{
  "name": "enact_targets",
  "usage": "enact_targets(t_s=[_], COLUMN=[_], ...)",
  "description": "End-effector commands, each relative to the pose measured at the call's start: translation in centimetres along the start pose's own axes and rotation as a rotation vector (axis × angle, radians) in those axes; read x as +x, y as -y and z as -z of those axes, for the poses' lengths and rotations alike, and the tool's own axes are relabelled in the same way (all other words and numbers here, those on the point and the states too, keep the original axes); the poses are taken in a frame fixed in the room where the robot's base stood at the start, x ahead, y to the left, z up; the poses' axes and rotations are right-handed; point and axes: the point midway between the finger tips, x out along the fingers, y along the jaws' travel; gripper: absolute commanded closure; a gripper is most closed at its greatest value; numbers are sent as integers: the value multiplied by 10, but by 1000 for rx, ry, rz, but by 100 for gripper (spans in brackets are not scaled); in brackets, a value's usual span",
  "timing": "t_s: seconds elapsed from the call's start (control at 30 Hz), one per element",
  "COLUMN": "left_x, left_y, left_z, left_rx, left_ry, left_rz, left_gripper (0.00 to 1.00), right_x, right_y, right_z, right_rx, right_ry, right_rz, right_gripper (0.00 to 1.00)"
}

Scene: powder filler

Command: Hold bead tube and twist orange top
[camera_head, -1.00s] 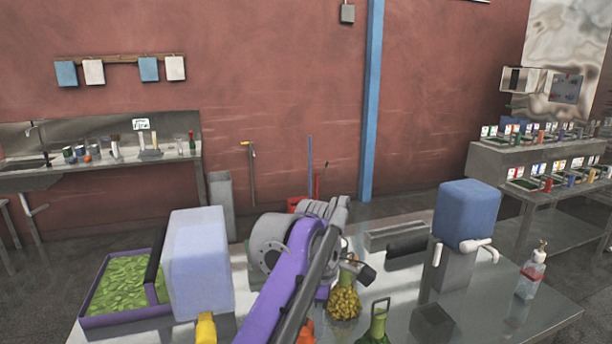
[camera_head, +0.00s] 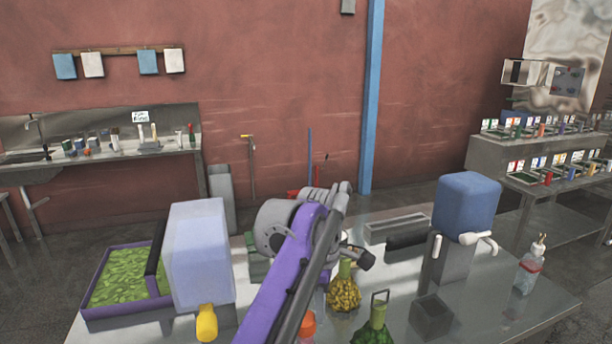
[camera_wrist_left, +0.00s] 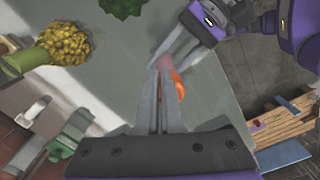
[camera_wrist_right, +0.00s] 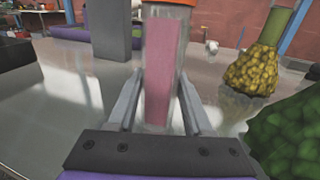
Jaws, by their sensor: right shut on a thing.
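The bead tube (camera_wrist_right: 160,70) is clear and upright with pink contents. My right gripper (camera_wrist_right: 158,100) is shut on it, one finger on each side. The tube's orange top (camera_wrist_right: 178,3) is cut by the upper edge of the right wrist view and shows at the bottom of the head view (camera_head: 307,326). In the left wrist view, my left gripper (camera_wrist_left: 162,72) has its fingers close together, with the orange top (camera_wrist_left: 178,84) just right of their tips, partly hidden. Whether they touch is unclear. My right gripper (camera_wrist_left: 185,45) comes in from the upper right there.
A yellow textured flask (camera_head: 343,293) and a green one (camera_head: 373,332) stand right of my arm. A blue-topped dispenser (camera_head: 466,205), a pump bottle (camera_head: 530,268) and a purple tray of green pieces (camera_head: 85,310) are on the metal table. Its right front is fairly clear.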

Motion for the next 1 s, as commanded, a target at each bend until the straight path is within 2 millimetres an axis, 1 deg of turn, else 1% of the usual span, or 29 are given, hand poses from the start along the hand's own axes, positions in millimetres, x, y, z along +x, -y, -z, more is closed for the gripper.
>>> enact_targets(t_s=[0.07,0.33,0.63,0.67,0.8,0.83,1.0], left_x=[0,0,0,0,0,0,0], left_y=[-1,-3,-2,-2,-2,-2,-2], left_z=[2,-6,-7,-7,-7,-7,-7], left_rx=[-2,1,0,0,0,0,0], left_ry=[-5,-3,-1,-1,-1,-1,-1], left_rz=[-1,-1,0,0,0,0,0], left_gripper=[100,100,100,100,100,100,100], right_x=[-1,-1,-1,-1,0,0,0], right_y=[1,1,1,1,1,1,0], right_z=[1,1,1,1,1,1,0], right_rx=[2,0,-1,-1,-1,-1,0], right_ry=[-1,-2,-2,-2,-1,-1,-1], right_rz=[4,4,3,3,3,2,2], right_gripper=[100,100,100,44,19,15,15])
